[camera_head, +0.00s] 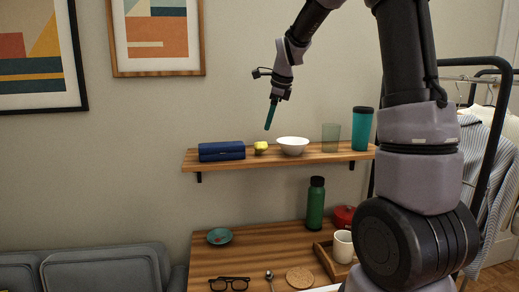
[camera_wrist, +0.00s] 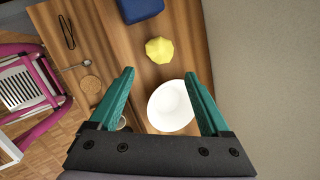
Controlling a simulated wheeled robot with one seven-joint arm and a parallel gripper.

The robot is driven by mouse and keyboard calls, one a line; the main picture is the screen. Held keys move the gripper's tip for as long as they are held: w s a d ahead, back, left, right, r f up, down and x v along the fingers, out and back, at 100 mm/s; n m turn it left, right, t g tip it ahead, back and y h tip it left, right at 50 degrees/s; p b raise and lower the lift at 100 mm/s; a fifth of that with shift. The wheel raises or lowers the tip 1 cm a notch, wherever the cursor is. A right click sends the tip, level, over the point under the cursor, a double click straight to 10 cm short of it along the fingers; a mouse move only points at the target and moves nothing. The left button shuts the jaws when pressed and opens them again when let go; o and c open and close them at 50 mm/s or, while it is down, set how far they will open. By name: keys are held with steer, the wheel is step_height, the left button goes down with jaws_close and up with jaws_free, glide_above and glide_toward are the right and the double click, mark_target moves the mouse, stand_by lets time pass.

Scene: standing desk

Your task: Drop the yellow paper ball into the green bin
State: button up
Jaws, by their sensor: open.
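My gripper (camera_head: 269,126) has teal fingers and hangs above the shelf near the ball and bowl. In the wrist view its fingers (camera_wrist: 162,73) are spread apart with nothing between them, and the bowl is seen below the gap. I cannot make out a green bin in either view.
A clear glass (camera_head: 331,138) and teal tumbler (camera_head: 362,129) stand farther right. The desk (camera_head: 250,258) below holds a green bottle (camera_head: 316,204), glasses (camera_head: 230,284) and a mug (camera_head: 343,246).

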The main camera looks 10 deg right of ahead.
mark_target(262, 143)
steer(key=x, duration=0.6)
steer(key=shift+w, duration=0.2)
steer(key=x, duration=0.5)
steer(key=shift+s+a+f, duration=0.1)
steer(key=shift+f, duration=0.05)
steer(key=c, duration=1.1)
